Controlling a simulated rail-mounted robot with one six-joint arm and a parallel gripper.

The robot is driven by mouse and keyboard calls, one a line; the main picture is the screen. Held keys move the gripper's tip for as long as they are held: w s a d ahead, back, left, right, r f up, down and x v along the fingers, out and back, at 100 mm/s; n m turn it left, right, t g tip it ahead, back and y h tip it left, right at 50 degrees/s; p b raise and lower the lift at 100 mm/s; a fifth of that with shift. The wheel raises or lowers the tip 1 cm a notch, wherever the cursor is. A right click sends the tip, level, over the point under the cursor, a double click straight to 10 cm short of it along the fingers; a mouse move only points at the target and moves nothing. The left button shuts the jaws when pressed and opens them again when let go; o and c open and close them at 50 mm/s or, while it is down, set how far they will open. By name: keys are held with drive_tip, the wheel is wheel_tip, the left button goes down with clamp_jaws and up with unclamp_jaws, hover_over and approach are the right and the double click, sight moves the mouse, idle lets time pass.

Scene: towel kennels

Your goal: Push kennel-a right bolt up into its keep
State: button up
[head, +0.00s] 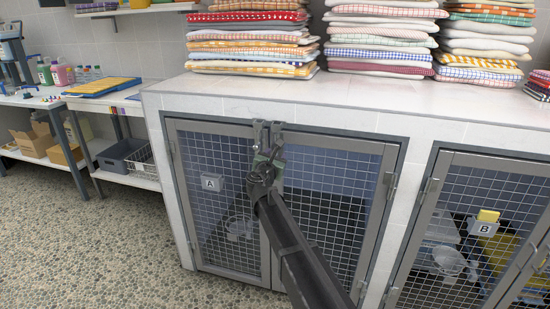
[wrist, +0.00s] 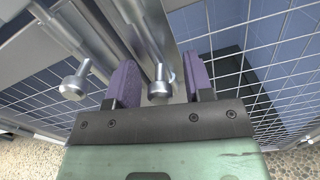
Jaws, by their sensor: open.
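Kennel A (head: 213,183) is a pair of grey-framed mesh doors in the white-tiled block, both looking shut. Two grey bolts stand side by side at the top where the doors meet: the left bolt (head: 258,130) and the right bolt (head: 276,131). My gripper (head: 266,158) is just below them, in front of the doors. In the wrist view its purple fingers (wrist: 157,62) are apart, with the right bolt's round knob (wrist: 159,87) between them. Whether a finger touches it I cannot tell. The left bolt's knob (wrist: 75,84) is outside the left finger. The keeps are not clear.
Kennel B (head: 487,228) is to the right, with a yellow item on its tag. Folded towel stacks (head: 250,40) stand on the block's top (head: 300,95). A side table (head: 50,98) with bottles is at left. The pebbled floor (head: 110,245) at front left is clear.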

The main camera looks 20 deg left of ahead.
clamp_jaws()
wheel_tip(320, 180, up, 4)
drive_tip(key=p, duration=0.4)
drive_tip(key=shift+w+f, duration=0.1)
drive_tip(key=shift+f, duration=0.2)
unclamp_jaws()
drive_tip(key=s, duration=1.1)
